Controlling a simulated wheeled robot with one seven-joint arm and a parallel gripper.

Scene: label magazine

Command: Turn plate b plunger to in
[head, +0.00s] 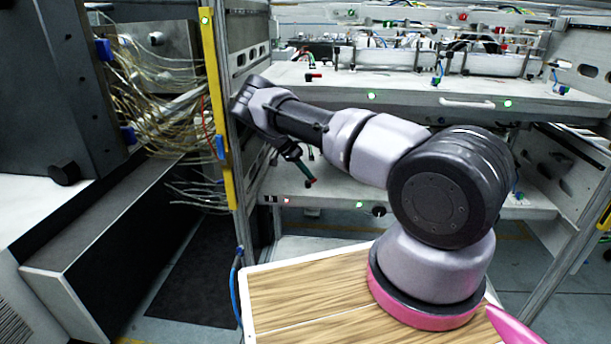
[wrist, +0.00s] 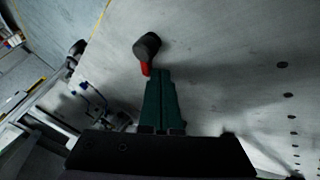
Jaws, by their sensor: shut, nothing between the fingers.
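In the wrist view a plunger with a round black knob (wrist: 147,46) and a short red stem (wrist: 145,69) stands on a grey plate (wrist: 215,55). I cannot read a label that shows whether this is plate b. My gripper (wrist: 159,74) has its dark green fingers together, with nothing between them. Their tips are right beside the red stem, below the knob in the picture; whether they touch it I cannot tell. In the head view my gripper (head: 309,181) is low over the lower shelf (head: 335,190), and a small red spot shows at its tips.
An upper shelf (head: 420,92) with green lamps (head: 371,97) and a handle (head: 467,103) lies above the lower one. A yellow post (head: 215,110) and loose cables (head: 165,95) stand at the left. A wooden top (head: 300,300) is in front.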

